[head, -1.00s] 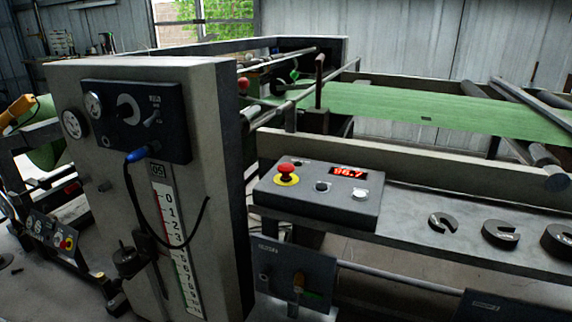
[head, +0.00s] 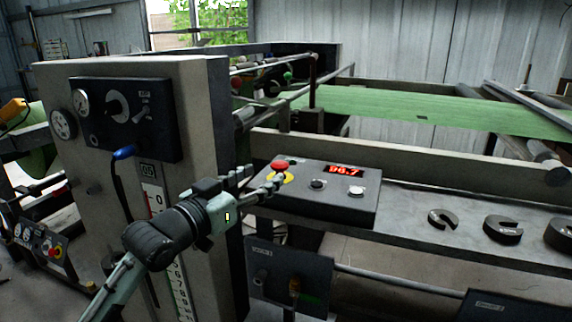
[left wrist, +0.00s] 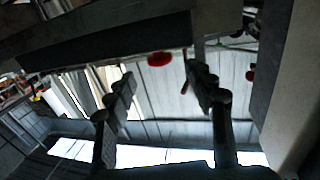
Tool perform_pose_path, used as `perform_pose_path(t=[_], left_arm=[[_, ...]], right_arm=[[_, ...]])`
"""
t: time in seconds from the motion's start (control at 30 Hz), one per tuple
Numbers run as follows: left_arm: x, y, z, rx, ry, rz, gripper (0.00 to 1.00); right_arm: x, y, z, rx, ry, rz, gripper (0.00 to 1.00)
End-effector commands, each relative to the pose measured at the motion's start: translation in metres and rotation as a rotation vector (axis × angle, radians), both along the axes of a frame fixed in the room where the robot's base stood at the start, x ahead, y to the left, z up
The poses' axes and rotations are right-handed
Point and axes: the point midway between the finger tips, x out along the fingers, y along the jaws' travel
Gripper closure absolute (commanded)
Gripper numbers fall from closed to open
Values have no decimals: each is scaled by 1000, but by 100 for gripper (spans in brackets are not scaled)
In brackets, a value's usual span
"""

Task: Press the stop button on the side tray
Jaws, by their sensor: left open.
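The stop button (head: 279,165) is a red mushroom cap on a yellow collar, at the left of a dark control box (head: 330,207) on the side tray (head: 415,228). My left gripper (head: 264,176) is open and empty in front of the box's left end. One finger overlaps the yellow collar in the head view; I cannot tell whether it touches. In the left wrist view a red cap (left wrist: 160,59), seemingly the button, shows between the two open fingers (left wrist: 160,88), beyond their tips. My right gripper is not in view.
The box also has a black knob (head: 318,184), a white button (head: 356,190) and a red display (head: 345,170). Slotted dark weights (head: 502,229) lie farther right on the tray. A tall grey machine post (head: 205,110) with a gauge panel (head: 125,118) stands at the left.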

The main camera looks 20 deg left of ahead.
Motion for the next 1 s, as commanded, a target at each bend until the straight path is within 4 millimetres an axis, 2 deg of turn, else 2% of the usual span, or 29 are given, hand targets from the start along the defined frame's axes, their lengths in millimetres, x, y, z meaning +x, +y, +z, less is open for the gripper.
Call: perform_pose_path(t=[0.5,0.87,1.0], left_arm=[[67,-15,-1,-2,1,1,46],[74,-17,-2,2,3,1,46],[74,-17,-2,2,3,1,61]], right_arm=[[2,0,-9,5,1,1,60],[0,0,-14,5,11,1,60],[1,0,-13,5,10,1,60]])
